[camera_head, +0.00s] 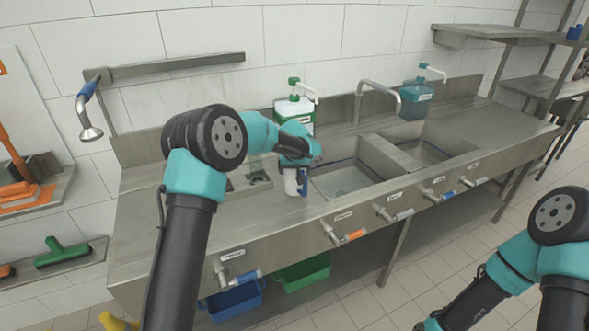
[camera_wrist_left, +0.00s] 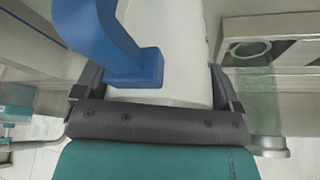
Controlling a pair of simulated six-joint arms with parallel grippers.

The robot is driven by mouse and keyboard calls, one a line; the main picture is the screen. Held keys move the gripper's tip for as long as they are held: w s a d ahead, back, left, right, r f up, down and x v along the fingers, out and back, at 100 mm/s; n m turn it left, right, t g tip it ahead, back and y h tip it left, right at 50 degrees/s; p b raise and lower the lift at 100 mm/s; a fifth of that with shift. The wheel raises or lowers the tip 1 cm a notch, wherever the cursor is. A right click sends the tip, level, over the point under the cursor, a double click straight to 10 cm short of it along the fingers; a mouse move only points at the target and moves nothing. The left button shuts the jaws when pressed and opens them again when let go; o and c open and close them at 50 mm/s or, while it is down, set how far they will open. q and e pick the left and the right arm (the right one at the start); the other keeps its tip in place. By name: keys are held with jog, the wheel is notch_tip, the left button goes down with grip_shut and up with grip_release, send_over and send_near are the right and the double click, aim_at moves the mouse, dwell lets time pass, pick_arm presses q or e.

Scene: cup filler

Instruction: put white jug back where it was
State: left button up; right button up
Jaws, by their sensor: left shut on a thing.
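The white jug (camera_head: 290,184) with a blue handle (camera_head: 303,183) is at the counter's front edge, left of the sink basins, mostly hidden under my left gripper (camera_head: 296,168). The left wrist view shows the white jug body (camera_wrist_left: 185,45) between the two fingers, with its blue handle (camera_wrist_left: 135,68) beside the left finger. My left gripper is shut on the jug. Whether the jug's base touches the steel counter (camera_head: 145,215) cannot be told. My right arm shows at the lower right, but its gripper is out of view.
A clear greenish glass (camera_wrist_left: 258,95) stands just right of the jug in the wrist view; it shows in the head view (camera_head: 257,168) near a drain.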

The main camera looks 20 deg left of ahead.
pick_arm(q)
jog(key=shift+f, duration=0.1)
jog(key=o, duration=1.1)
jog(key=shift+c, duration=0.2)
jog(key=v, duration=1.2)
jog(key=shift+s, duration=0.1)
